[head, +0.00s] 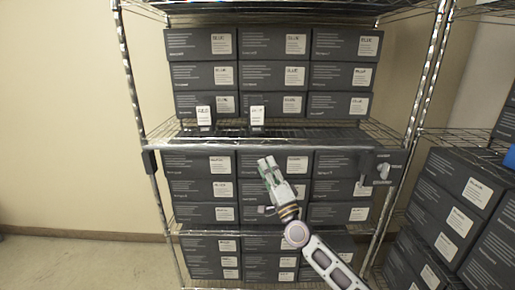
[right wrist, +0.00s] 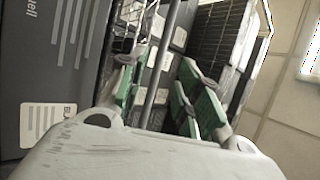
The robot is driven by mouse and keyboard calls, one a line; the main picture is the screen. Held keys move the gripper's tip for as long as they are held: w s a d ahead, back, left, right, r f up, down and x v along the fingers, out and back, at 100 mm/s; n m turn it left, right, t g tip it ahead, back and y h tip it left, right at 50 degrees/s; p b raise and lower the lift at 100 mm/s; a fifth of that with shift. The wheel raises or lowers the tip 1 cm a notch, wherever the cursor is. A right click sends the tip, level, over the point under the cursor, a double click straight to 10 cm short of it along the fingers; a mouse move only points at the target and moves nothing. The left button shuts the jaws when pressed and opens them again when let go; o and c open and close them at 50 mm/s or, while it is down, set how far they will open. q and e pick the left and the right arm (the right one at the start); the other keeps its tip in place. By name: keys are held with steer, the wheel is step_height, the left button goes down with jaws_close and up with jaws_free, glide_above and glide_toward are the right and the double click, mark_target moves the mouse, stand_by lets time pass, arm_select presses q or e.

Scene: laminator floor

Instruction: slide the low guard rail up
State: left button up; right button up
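The low guard rail (head: 220,148) is a pale horizontal bar across the front of the wire rack, with a dark bracket at its left end (head: 149,161) and another at its right end (head: 381,168). My right gripper (head: 267,162) is near the middle of the rail, its fingertips just below the bar in the head view. In the right wrist view the gripper (right wrist: 160,92) is open, with green pads apart. A grey bar (right wrist: 158,75), apparently the rail, runs between the fingers; I cannot tell whether it touches them. My left gripper is not in view.
Dark labelled boxes (head: 203,77) fill the shelves above and below the rail. Two small upright label cards (head: 257,115) stand on the shelf just above it. More boxes (head: 440,210) stand on a rack at the right. The floor at left (head: 80,262) is clear.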

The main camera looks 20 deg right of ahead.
mark_target(257, 147)
steer(key=x, duration=0.8)
steer(key=shift+w+a+r, duration=0.1)
steer(key=shift+w+r, duration=0.1)
steer(key=shift+w, duration=0.05)
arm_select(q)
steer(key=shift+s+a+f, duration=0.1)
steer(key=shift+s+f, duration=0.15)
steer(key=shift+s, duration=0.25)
arm_select(e)
steer(key=shift+w, duration=0.1)
jaws_close()
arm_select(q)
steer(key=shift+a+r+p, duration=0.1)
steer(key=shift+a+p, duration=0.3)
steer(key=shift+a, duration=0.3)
arm_select(e)
steer(key=shift+r, duration=0.15)
